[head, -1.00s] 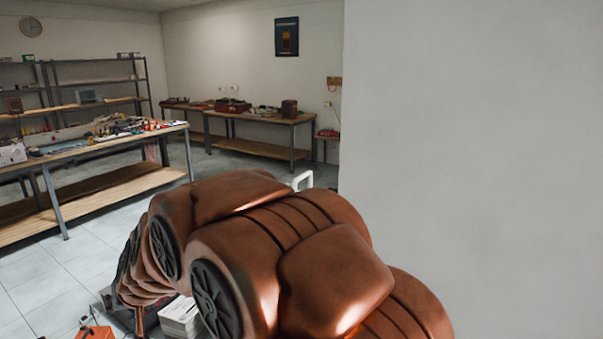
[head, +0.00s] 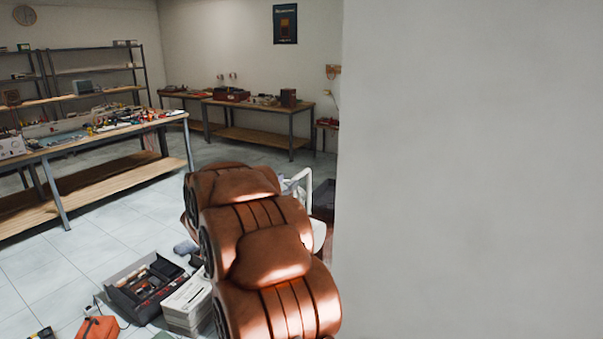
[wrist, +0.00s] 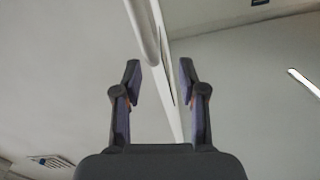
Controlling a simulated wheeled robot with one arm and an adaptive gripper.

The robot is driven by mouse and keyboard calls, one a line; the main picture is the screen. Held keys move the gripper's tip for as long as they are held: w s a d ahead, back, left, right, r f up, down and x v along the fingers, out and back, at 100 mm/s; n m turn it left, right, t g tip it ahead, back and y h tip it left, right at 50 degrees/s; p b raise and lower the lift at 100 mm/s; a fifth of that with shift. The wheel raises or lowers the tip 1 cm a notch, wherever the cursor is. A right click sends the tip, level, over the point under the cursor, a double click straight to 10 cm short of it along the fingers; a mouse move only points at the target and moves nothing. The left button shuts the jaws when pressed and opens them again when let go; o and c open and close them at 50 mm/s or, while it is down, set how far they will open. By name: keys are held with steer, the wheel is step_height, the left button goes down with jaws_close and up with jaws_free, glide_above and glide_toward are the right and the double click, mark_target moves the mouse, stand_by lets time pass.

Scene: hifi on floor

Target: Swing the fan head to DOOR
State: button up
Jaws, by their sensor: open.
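My gripper (wrist: 159,78) shows in the wrist view with its two dark fingers apart and nothing between the tips. A white rounded bar (wrist: 145,30) runs down from the top edge, just beyond the left fingertip; I cannot tell whether it belongs to the fan. In the head view my brown arm hides my gripper. A white frame-like piece (head: 302,185) shows partly behind the arm, close to the wall edge; I cannot tell what it is. No fan head or DOOR mark can be made out in either view.
A grey wall (head: 470,170) fills the right. A toolbox (head: 146,287), a white stack (head: 188,302) and an orange item (head: 97,328) are on the floor left of my arm. A workbench (head: 90,150) stands at left, another bench (head: 260,107) at the back. Tiled floor between is clear.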

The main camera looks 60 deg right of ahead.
mark_target(306, 171)
steer(key=shift+s+d+g, duration=0.3)
steer(key=shift+s+d, duration=0.1)
steer(key=shift+d, duration=0.15)
steer(key=d+p, duration=0.2)
steer(key=d, duration=0.4)
steer(key=shift+w+r, duration=0.1)
steer(key=shift+w, duration=0.05)
steer(key=shift+d+p, duration=0.3)
steer(key=shift+d, duration=0.25)
steer(key=shift+w, duration=0.1)
jaws_close()
